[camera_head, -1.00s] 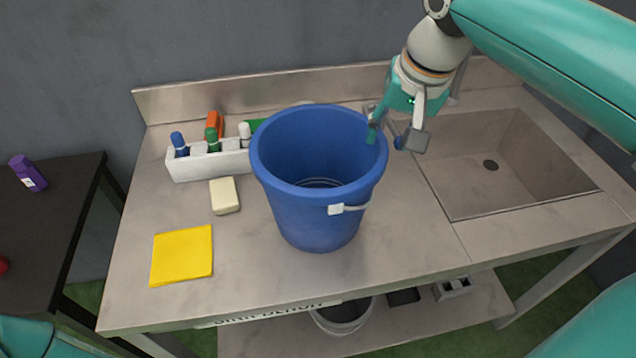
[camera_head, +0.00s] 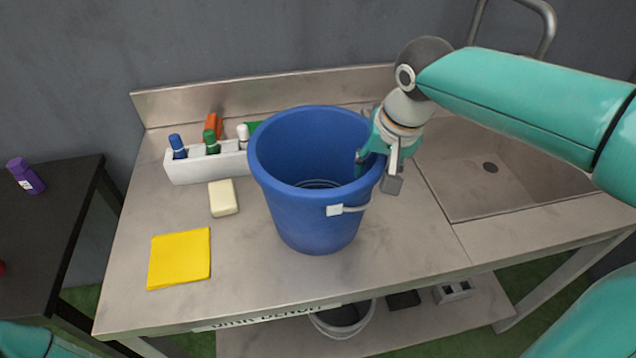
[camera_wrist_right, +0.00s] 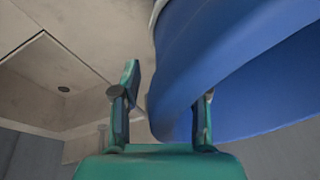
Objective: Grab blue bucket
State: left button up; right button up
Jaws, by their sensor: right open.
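The blue bucket (camera_head: 312,215) stands upright on the metal sink bench, its mouth open upward and a white handle fitting on its front right side. My right gripper (camera_head: 378,172) is open at the bucket's right rim, one finger over the inside and the other outside. In the right wrist view the gripper (camera_wrist_right: 165,100) has the blue bucket wall (camera_wrist_right: 215,60) between its spread fingers; the right finger is partly hidden by the wall. I cannot tell whether either finger touches it. My left gripper is not in view.
A white caddy (camera_head: 195,168) with bottles, a cream soap bar (camera_head: 223,198) and a yellow cloth (camera_head: 180,259) lie left of the bucket. The sink basin (camera_head: 470,180) is to the right. The bench top (camera_head: 270,285) in front of the bucket is clear.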

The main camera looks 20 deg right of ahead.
grip_shut()
jog(key=shift+r, duration=0.15)
dwell(0.4)
